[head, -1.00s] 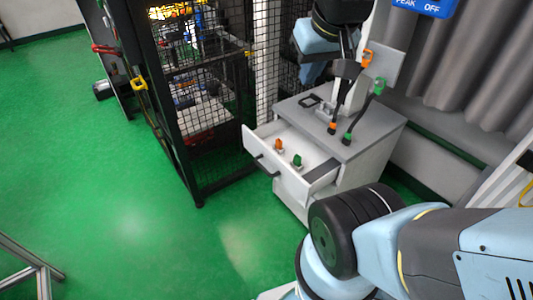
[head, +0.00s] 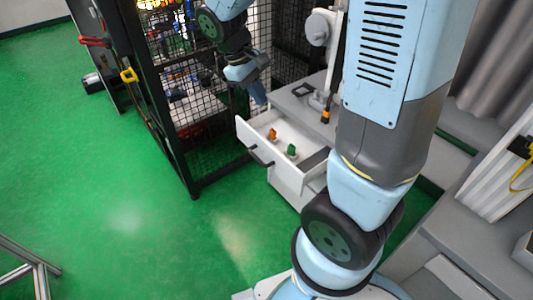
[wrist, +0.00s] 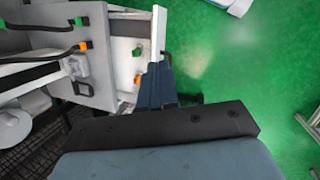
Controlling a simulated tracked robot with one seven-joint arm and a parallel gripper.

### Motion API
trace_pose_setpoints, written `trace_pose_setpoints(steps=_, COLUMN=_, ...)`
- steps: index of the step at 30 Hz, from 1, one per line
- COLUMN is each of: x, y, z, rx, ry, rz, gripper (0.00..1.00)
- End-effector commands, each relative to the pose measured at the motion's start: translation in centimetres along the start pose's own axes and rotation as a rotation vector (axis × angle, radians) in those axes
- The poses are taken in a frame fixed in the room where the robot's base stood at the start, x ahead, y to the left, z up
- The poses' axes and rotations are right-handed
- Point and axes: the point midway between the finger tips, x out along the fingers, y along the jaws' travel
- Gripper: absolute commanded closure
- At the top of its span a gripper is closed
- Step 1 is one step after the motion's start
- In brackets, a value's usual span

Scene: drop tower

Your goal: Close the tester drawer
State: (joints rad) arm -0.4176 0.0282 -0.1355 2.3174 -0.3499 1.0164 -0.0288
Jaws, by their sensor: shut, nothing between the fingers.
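The white tester drawer (head: 258,133) is pulled out of the grey-topped cabinet (head: 313,182) in the head view. Its black handle (head: 261,157) is on the front panel. An orange piece (head: 273,134) and a green piece (head: 291,150) stand inside. My gripper (head: 259,97) is shut and empty, above the drawer's far side near the mesh cage. In the wrist view the shut fingers (wrist: 157,80) overlap the drawer's front panel (wrist: 159,30); I cannot tell whether they touch it. The orange piece (wrist: 138,79) and green piece (wrist: 137,52) show beside them.
A black mesh cage (head: 185,110) stands close to the drawer's left. A tester column (head: 320,35) rises from the cabinet, partly hidden by my arm. Cables with orange and green ends lie on the top in the wrist view. Green floor (head: 110,200) is clear in front.

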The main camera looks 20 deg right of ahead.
Motion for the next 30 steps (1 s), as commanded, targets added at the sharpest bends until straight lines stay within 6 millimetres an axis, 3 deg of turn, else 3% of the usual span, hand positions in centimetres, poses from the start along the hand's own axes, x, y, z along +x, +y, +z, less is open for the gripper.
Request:
trace_pose_setpoints(steps=12, x=7.2, y=-3.1, z=-6.5, rx=-0.278, ry=-0.271, rz=0.176, gripper=1.00)
trace_pose_setpoints(steps=30, x=18.2, y=-8.1, z=-13.0, rx=-0.668, ry=-0.632, rz=0.529, gripper=1.00)
